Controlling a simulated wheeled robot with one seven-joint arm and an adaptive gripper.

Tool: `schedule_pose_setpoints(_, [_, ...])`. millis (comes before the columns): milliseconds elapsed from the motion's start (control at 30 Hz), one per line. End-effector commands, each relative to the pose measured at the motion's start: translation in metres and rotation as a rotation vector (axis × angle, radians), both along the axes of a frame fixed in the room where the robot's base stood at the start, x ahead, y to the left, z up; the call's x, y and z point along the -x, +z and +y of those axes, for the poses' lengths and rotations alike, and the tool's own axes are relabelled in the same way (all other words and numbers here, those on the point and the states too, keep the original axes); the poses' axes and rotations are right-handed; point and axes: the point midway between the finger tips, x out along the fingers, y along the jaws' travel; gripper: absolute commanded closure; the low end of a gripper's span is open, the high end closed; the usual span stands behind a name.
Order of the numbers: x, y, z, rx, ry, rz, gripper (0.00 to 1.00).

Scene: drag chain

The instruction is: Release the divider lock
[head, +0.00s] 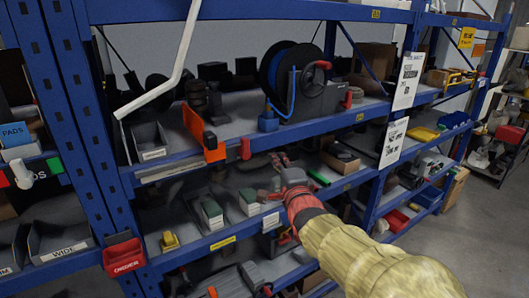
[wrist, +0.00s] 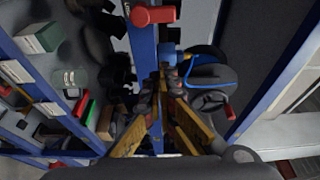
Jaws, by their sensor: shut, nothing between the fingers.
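My gripper (head: 281,160) is in front of the rack's middle bays, just below the upper shelf's front beam. Its fingers are together and empty; they also show in the wrist view (wrist: 171,72), pointing toward the blue beam. A small red handle (head: 245,149) sits on that beam, left of the fingertips and apart from them. It looks like the lock, but no label confirms this. In the wrist view the red handle (wrist: 152,16) lies at the top, beyond the fingertips. An orange divider (head: 202,134) stands farther left on the same shelf.
A black reel (head: 285,68) with a blue hose and a blue block (head: 268,121) stand on the shelf above my gripper. Green-and-white boxes (head: 211,212) sit on the shelf below. A blue upright (head: 372,200) and hanging white signs (head: 409,80) stand to the right.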

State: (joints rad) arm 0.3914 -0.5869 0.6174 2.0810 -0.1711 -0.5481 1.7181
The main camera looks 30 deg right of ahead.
Motion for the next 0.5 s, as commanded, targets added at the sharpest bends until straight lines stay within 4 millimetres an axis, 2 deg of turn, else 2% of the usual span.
schedule_pose_setpoints(167, [-0.019, 0.0, -0.006, -0.001, 0.001, 0.003, 1.0])
schedule_pose_setpoints(500, [-0.076, -0.001, -0.023, 0.0, 0.001, 0.004, 1.0])
